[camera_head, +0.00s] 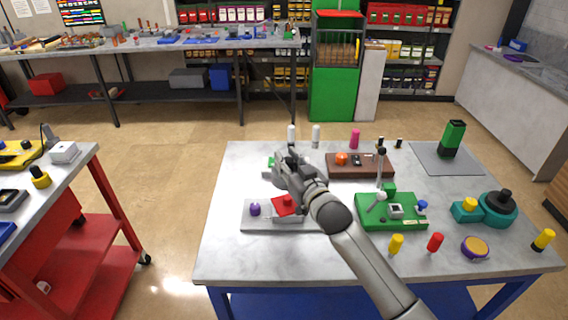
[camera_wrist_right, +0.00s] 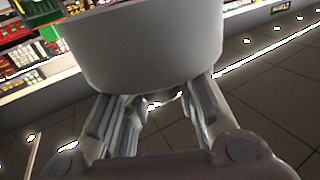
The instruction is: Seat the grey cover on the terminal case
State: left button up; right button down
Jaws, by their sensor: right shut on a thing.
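My right gripper (camera_head: 284,163) is above the back left of the grey table, with its arm coming in from the lower right. In the right wrist view its fingers (camera_wrist_right: 160,98) are shut on the grey cover (camera_wrist_right: 145,45), a wide, smooth, round-sided part that fills the top middle. In the head view the gripper and arm mostly hide the cover. A small green part (camera_head: 268,161) shows just left of the gripper; I cannot tell whether it is the terminal case. My left gripper is out of view.
A grey plate (camera_head: 262,224) with a purple knob and red block lies below the gripper. A brown block (camera_head: 372,172) and a green fixture (camera_head: 375,222) stand to its right. Several small coloured pegs stand around. The table's front left is clear.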

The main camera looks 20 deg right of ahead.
notch_tip(320, 180, down, 4)
jog(key=b, duration=0.3)
jog(key=shift+r, duration=0.2)
jog(key=shift+f+b, duration=0.4)
jog(key=shift+f, duration=0.3)
jog(key=shift+r, duration=0.1)
jog(key=shift+f, duration=0.25)
jog(key=shift+f+b, duration=0.35)
jog(key=shift+f, duration=0.65)
dwell(0.4)
jog(key=shift+f, duration=0.75)
dwell(1.1)
jog(key=shift+b, duration=0.3)
jog(key=c, duration=1.1)
grip_release()
